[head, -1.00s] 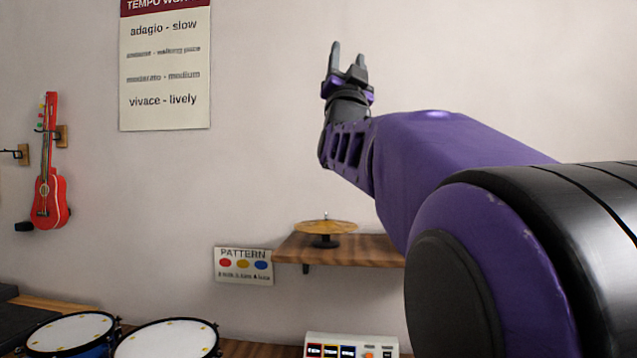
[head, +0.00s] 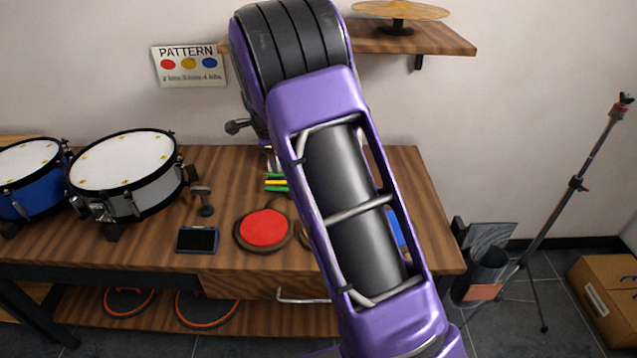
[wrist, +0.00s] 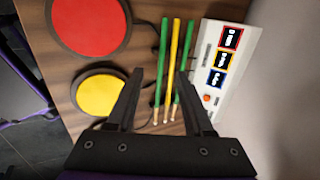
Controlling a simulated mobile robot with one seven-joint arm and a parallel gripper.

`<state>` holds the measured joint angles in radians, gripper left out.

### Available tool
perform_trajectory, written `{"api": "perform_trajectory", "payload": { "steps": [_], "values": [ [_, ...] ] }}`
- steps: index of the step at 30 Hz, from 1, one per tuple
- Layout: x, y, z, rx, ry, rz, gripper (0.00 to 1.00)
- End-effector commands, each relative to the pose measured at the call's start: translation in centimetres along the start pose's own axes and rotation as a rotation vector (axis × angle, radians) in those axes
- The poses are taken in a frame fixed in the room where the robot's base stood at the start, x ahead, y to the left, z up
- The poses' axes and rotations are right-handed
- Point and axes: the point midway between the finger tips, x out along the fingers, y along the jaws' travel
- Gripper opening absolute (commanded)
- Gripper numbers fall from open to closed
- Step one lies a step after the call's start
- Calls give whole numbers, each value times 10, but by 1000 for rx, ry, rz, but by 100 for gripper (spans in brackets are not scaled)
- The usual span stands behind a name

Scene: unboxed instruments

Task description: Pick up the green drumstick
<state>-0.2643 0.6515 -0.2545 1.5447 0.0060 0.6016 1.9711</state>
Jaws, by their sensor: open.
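Two green drumsticks lie on the wooden table with a yellow drumstick (wrist: 173,55) between them. In the wrist view, one green drumstick (wrist: 162,52) is left of the yellow one and the other green drumstick (wrist: 188,42) is right of it, close to a white panel. Their lower ends show between and beyond my fingers. My gripper (wrist: 160,74) is open and empty above the table, its fingers spread across the left green and yellow sticks in the picture. In the head view, my arm hides the gripper and most of the sticks; only short green and yellow ends show.
A red pad (head: 264,228) and a yellow pad (wrist: 101,94) lie left of the sticks. The white panel (wrist: 226,58) with coloured pictures stands right of them in the wrist view. A small dark device (head: 198,240) and drums (head: 125,162) are further left. A cymbal shelf (head: 420,38) hangs above.

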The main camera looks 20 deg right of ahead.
Motion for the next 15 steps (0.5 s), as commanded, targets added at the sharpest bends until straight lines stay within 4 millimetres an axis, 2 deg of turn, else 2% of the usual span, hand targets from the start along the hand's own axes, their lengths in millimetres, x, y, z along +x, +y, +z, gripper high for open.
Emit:
{"api": "perform_trajectory", "payload": {
  "steps": [9, 15],
  "values": [
    [70, 0, -1, 1, 0, 0, 52],
    [103, -1, 0, -1, -1, -2, 52]
  ]
}}
